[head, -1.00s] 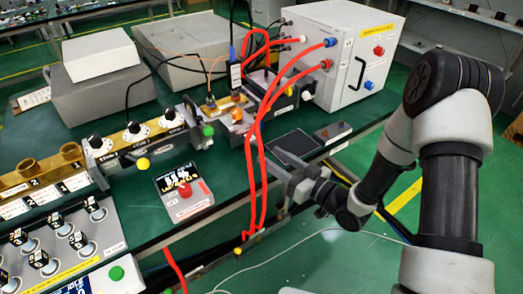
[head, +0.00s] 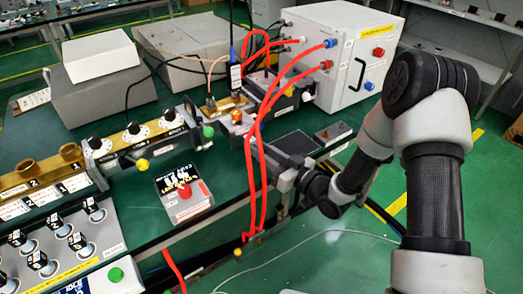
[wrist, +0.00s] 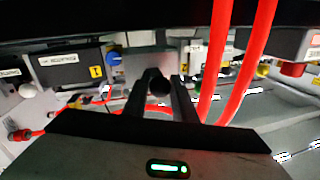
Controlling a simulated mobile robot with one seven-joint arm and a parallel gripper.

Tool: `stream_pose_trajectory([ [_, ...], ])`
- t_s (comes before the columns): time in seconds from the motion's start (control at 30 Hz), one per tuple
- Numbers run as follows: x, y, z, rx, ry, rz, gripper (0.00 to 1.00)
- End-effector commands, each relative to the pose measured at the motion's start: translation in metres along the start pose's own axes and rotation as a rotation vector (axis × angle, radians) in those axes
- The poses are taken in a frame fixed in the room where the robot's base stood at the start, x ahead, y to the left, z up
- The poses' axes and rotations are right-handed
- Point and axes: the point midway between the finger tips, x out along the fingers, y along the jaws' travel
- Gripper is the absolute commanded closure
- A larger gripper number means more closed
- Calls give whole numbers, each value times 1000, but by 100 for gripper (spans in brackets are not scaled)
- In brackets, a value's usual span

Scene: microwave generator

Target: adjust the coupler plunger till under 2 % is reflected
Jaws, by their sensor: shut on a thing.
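My gripper (head: 270,158) is at the near edge of the bench, by the red hoses. The wrist view shows its two dark fingers (wrist: 157,98) closed around a dark round knob (wrist: 158,83). I cannot tell for sure whether this is the coupler plunger, as its body is hidden behind the fingers. The waveguide line (head: 160,138) runs across the bench with several knobs on it. A small box with a display and a red button (head: 182,192) stands in front of it. I cannot read any reflected percentage.
Two red hoses (head: 255,130) hang from the white cabinet (head: 335,60) past my gripper and over the bench edge. They also show close to the fingers in the wrist view (wrist: 215,70). A control panel (head: 60,245) stands at the lower left. Grey boxes (head: 110,75) stand at the back.

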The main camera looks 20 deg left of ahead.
Motion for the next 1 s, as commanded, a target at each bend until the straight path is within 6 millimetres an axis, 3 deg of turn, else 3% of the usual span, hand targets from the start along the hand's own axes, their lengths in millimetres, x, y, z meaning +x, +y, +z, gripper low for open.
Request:
stream_pose_trajectory([
  [0.13,-3,0,1,0,0,1,100],
  [0.3,-21,-2,2,1,0,3,100],
  [0.53,-21,-4,1,1,0,1,100],
  [0.57,-21,-4,1,1,0,1,74],
  [0.67,-21,-4,1,1,-1,1,57],
  [1.0,-23,-4,1,1,-1,1,57],
])
